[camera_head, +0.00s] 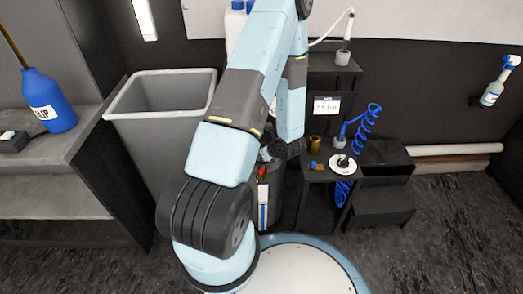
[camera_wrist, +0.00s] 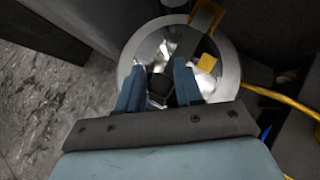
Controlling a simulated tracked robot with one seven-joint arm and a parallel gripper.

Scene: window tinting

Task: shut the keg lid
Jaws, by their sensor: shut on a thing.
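In the wrist view, the keg's round top shows a pale metal rim (camera_wrist: 231,62) around a shiny, mirror-like surface. My gripper (camera_wrist: 159,80) reaches over it with two blue fingers. The fingers are shut on a small dark block (camera_wrist: 161,88), which looks like the lid's knob. I cannot tell whether the lid is seated or raised. A yellow latch-like part (camera_wrist: 206,14) sits at the far rim, with a yellow block (camera_wrist: 207,62) near it. In the head view, the dark keg (camera_head: 276,205) stands behind my arm, which hides much of it and my fingers.
A grey bin (camera_head: 160,120) stands left of the keg, beside a bench with a blue bottle (camera_head: 49,102). A dark stepped stand (camera_head: 375,165) with a coiled blue hose (camera_head: 358,128) is to the right. A yellow hose (camera_wrist: 280,98) runs right of the keg.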

